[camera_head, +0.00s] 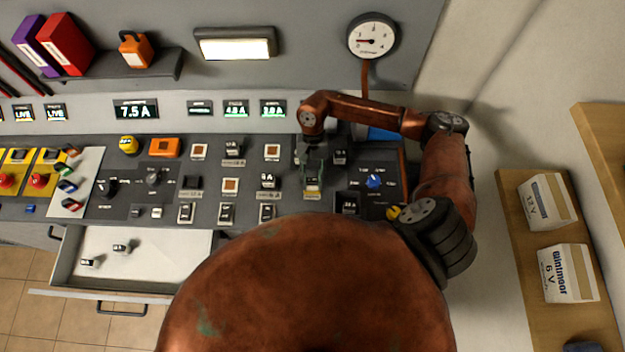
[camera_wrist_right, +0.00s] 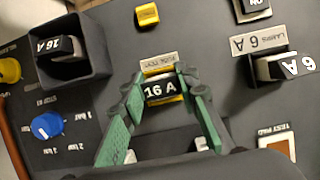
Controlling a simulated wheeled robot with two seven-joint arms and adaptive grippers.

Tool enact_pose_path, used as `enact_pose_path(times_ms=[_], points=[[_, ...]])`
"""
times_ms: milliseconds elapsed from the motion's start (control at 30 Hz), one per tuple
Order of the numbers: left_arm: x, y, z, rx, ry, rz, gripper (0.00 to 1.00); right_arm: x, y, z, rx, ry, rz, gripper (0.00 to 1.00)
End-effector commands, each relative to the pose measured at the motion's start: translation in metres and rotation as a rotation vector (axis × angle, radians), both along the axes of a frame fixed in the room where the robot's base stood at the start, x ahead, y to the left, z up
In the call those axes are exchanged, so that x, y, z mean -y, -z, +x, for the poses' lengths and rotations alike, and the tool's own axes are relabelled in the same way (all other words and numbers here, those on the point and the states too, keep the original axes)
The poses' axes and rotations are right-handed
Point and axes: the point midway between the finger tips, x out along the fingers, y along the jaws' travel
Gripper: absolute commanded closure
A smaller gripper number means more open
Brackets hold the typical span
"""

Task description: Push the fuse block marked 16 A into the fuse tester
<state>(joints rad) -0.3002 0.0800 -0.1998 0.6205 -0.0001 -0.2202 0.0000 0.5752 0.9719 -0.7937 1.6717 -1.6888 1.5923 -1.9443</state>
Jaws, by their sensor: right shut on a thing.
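My right gripper (camera_head: 313,182) is over the panel in the head view, pointing down. In the right wrist view its green fingers (camera_wrist_right: 163,92) are shut on a dark block (camera_wrist_right: 160,90) marked 16 A. Yellow parts of the fuse tester (camera_wrist_right: 150,71) show around this block, beside a plate that seems to read FUSE TEST (camera_wrist_right: 159,62). The block is at the tester, but I cannot tell how deep it sits. In the head view the fingers mostly hide it. My left gripper is not in view.
A blue knob (camera_wrist_right: 47,126) and a LAMPS 6 A block (camera_wrist_right: 285,67) are nearby. An open drawer (camera_head: 150,245) holds loose blocks.

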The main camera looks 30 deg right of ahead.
Motion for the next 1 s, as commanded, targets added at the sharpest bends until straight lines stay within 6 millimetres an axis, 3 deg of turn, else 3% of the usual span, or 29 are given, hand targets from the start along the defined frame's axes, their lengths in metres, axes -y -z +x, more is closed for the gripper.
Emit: enact_pose_path(times_ms=[33,67,167,467,1000], points=[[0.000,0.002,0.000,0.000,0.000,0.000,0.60,0.000,0.002,0.000,0.000,0.000,0.000,0.98],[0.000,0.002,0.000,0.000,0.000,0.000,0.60,0.000,0.001,0.000,0.000,0.000,0.000,0.71],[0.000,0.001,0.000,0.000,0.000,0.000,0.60,0.000,0.001,0.000,0.000,0.000,0.000,0.64],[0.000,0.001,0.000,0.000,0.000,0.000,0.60,0.000,-0.001,0.001,0.001,0.000,-0.001,0.64],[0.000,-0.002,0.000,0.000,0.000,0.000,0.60,0.009,-0.037,0.014,0.003,0.000,-0.002,0.64]])
